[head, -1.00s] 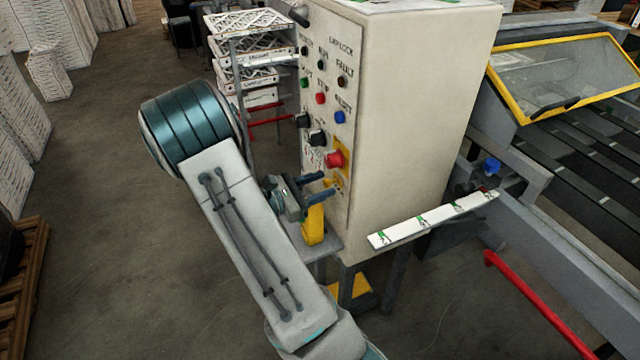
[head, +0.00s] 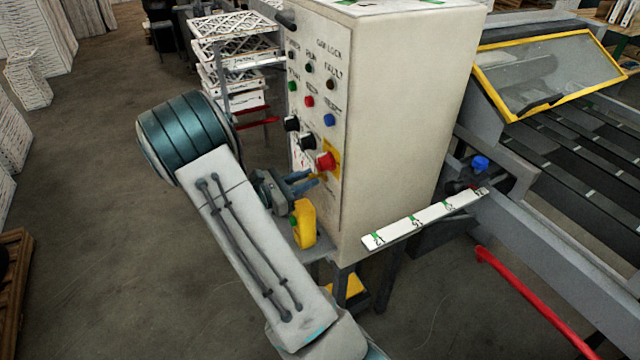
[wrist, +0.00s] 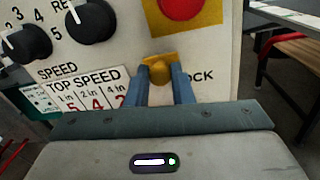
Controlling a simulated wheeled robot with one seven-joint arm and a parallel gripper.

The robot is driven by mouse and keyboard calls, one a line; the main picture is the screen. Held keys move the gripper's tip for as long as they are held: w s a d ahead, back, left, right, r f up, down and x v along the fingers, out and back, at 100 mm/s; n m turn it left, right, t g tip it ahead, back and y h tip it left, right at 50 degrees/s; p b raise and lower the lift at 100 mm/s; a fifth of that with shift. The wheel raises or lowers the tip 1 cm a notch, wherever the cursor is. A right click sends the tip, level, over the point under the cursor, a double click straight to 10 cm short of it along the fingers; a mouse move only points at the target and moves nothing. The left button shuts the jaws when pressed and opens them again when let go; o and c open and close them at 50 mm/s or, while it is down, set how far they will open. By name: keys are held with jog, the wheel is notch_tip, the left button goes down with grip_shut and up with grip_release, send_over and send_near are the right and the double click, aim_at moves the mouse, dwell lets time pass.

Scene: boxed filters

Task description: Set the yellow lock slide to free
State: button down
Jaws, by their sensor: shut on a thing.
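The yellow lock slide (wrist: 158,72) is on the front of the pale control cabinet (head: 400,120), just below the red stop button (wrist: 181,6) on its yellow plate. My gripper (wrist: 165,80) points at the panel, with its two blue fingers on either side of the slide's knob, shut on it. In the head view my gripper (head: 312,182) reaches the panel below the red button. The fingers hide part of the slide and the lettering under it, of which "OCK" shows. I cannot read which setting the slide is at.
Black knobs (wrist: 91,20) and a speed label (wrist: 90,92) are left of the slide. A yellow object with a green button (head: 304,222) stands on a small shelf under the gripper. A white marked strip (head: 425,219) projects at the right. Open floor lies to the left.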

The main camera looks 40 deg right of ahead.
jog(key=shift+w, duration=0.2)
jog(key=c, duration=1.3)
grip_release()
jog(key=shift+w, duration=0.1)
jog(key=shift+o, duration=0.2)
jog(key=w+a+b, duration=0.1)
jog(key=a, duration=1.2)
jog(key=shift+a+b, duration=0.35)
jog(key=shift+a, duration=0.05)
